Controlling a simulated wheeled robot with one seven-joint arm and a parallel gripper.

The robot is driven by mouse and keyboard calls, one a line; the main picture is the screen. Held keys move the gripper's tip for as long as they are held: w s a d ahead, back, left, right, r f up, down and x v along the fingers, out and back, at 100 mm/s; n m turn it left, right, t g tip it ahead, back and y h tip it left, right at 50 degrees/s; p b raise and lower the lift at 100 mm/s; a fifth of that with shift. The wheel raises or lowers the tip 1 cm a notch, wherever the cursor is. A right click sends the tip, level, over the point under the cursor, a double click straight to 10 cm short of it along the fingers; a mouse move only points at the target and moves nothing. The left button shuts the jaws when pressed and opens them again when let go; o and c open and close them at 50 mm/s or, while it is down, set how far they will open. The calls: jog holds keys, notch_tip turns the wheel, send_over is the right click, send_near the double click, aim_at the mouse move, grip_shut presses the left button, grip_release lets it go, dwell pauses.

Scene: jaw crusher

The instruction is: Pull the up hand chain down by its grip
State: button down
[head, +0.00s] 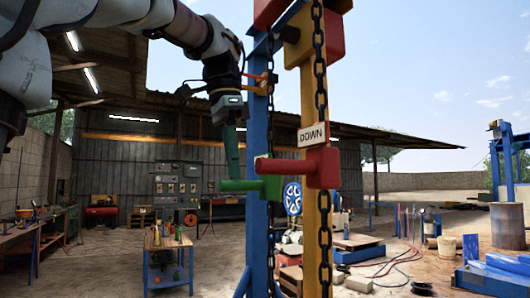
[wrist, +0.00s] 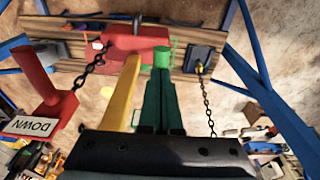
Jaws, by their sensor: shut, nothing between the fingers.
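A green grip (head: 262,177) with a horizontal bar hangs at the blue post in the head view; no label shows on it. My gripper (head: 232,174) points down, its green fingers shut and empty, with the tips at or just above the bar's left part. I cannot tell whether they touch. In the wrist view my fingers (wrist: 160,78) are side by side. A lighter green cylinder (wrist: 161,53) shows beyond their tips; I cannot tell if it belongs to the grip. A red grip (head: 322,167) marked DOWN hangs on the near chain (head: 323,225); it also shows in the wrist view (wrist: 38,75).
The blue post (head: 258,120) and yellow post (head: 311,220) stand close to the right of my gripper. A small table (head: 167,245) with bottles and a shed wall (head: 110,165) lie behind. Open air lies left of the green grip.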

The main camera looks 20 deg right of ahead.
aim_at(233, 184)
jog(key=shift+f+b, duration=1.4)
jog(key=shift+f, duration=0.55)
jog(key=a, duration=0.5)
jog(key=shift+s+r, duration=0.2)
jog(key=shift+r, duration=0.15)
jog(key=a+r+p, duration=0.4)
jog(key=r, duration=0.1)
jog(key=shift+s, duration=0.2)
dwell(1.7)
